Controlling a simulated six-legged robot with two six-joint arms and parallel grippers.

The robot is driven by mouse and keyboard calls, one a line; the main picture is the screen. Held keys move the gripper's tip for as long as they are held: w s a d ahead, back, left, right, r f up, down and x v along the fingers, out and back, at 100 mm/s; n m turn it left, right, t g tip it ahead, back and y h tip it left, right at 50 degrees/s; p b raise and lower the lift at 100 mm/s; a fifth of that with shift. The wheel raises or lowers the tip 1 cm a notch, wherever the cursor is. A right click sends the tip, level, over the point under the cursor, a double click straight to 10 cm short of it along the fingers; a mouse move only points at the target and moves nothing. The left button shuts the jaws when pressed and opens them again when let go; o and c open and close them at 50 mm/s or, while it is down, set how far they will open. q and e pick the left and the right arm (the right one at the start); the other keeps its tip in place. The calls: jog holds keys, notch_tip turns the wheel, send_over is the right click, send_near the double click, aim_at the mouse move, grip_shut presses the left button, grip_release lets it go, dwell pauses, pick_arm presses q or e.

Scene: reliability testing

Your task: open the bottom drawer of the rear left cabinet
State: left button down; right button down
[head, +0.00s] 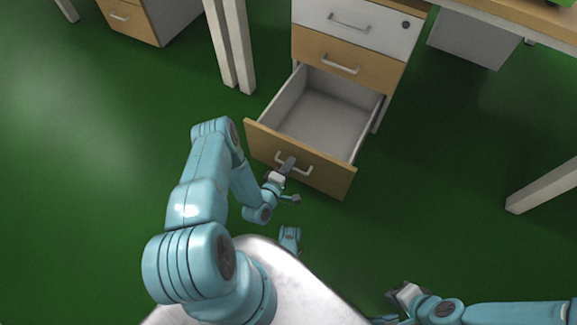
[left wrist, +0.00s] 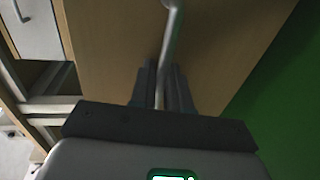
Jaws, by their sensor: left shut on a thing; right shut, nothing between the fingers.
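The cabinet (head: 352,68) has a white top drawer, a wooden middle drawer and a wooden-fronted bottom drawer (head: 335,180). The bottom drawer is pulled far out, and its empty grey inside shows. The upper two drawers are closed. My left gripper (head: 286,167) is at the bottom drawer's front, shut on its metal handle (head: 307,169). In the left wrist view the handle (left wrist: 171,40) runs between the fingers (left wrist: 162,88), against the wooden front. My right gripper (head: 404,294) is at the lower right, shut and empty, away from the cabinet.
Pale table legs stand left of the cabinet (head: 232,45) and at the right (head: 543,188). Another cabinet (head: 132,18) is at the upper left. A grey box-like unit (head: 472,42) hangs under the table at upper right. The green floor (head: 80,170) is clear on the left.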

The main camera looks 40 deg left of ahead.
pick_arm(q)
jog(key=c, duration=1.4)
grip_release()
jog(key=shift+w, duration=0.1)
jog(key=shift+o, duration=0.2)
